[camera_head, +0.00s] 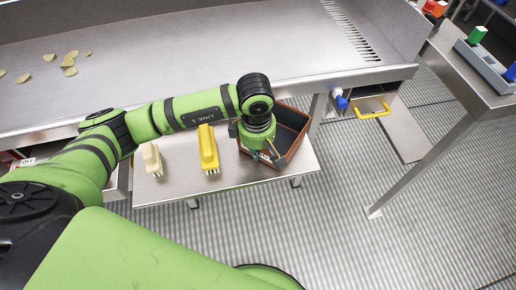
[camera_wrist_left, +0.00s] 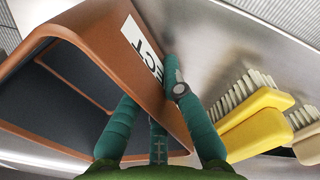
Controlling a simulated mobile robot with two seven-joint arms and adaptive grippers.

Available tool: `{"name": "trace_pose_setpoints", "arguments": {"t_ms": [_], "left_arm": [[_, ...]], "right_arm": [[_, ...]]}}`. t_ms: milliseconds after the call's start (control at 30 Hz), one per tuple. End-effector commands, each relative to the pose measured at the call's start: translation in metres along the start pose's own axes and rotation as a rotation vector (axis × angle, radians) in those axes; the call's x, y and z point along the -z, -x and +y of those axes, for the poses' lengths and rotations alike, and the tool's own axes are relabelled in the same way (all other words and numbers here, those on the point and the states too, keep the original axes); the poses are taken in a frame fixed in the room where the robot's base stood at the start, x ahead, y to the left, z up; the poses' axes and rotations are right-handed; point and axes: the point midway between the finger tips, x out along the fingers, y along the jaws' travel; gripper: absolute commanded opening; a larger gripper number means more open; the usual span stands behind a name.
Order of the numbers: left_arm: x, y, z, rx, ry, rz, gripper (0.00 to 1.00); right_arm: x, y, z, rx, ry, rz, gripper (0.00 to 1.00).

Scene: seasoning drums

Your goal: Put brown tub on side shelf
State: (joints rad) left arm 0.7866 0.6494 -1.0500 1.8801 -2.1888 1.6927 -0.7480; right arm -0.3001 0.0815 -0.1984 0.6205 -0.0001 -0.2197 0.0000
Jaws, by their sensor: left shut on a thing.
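The brown tub (camera_head: 299,146) is at the right end of a low steel shelf (camera_head: 180,184) in the head view. The tub is open-topped with a dark inside. In the wrist view the brown tub (camera_wrist_left: 85,35) fills the left side, with a white label on its wall. My left gripper (camera_head: 268,153) is over the tub's near left side. In the wrist view the teal fingers of my left gripper (camera_wrist_left: 155,105) are shut on the tub's wall, one on each side. I cannot tell whether the tub touches the shelf. My right gripper is not in view.
A yellow brush (camera_head: 208,148) and a cream brush (camera_head: 152,159) lie on the shelf left of the tub. A large steel basin (camera_head: 190,55) with pale chips stands behind. A steel table (camera_head: 470,75) with a grey tray (camera_head: 487,66) is at the right. The floor between is clear.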

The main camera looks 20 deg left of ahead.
Motion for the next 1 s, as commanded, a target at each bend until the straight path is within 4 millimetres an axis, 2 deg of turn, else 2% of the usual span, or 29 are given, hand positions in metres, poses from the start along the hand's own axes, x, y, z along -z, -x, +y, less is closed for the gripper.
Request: {"name": "trace_pose_setpoints", "arguments": {"t_ms": [167, 200, 233, 533, 667, 700, 767, 1000], "left_arm": [[0.000, -0.004, 0.000, -0.001, 0.000, 0.000, 0.00], [0.000, -0.003, 0.000, 0.000, 0.001, 0.000, 0.24], [0.000, -0.003, 0.000, 0.000, 0.001, 0.000, 0.32], [0.000, -0.002, 0.000, 0.001, 0.001, 0.000, 0.32], [0.000, 0.004, 0.000, 0.001, 0.001, 0.000, 0.32], [0.000, 0.006, 0.001, -0.003, 0.001, 0.000, 0.32], [0.001, 0.015, 0.002, -0.006, 0.000, 0.000, 0.32], [0.000, 0.067, 0.002, -0.007, -0.001, 0.000, 0.32]], "right_arm": [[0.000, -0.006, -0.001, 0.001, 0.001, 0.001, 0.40], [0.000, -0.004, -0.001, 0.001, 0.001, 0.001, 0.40], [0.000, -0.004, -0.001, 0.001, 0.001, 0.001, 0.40], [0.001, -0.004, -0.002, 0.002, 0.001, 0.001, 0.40], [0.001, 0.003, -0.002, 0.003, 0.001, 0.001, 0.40], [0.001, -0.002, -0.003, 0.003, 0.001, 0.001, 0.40], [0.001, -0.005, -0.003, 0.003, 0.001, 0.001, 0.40], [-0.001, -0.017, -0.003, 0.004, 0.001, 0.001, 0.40]]}}
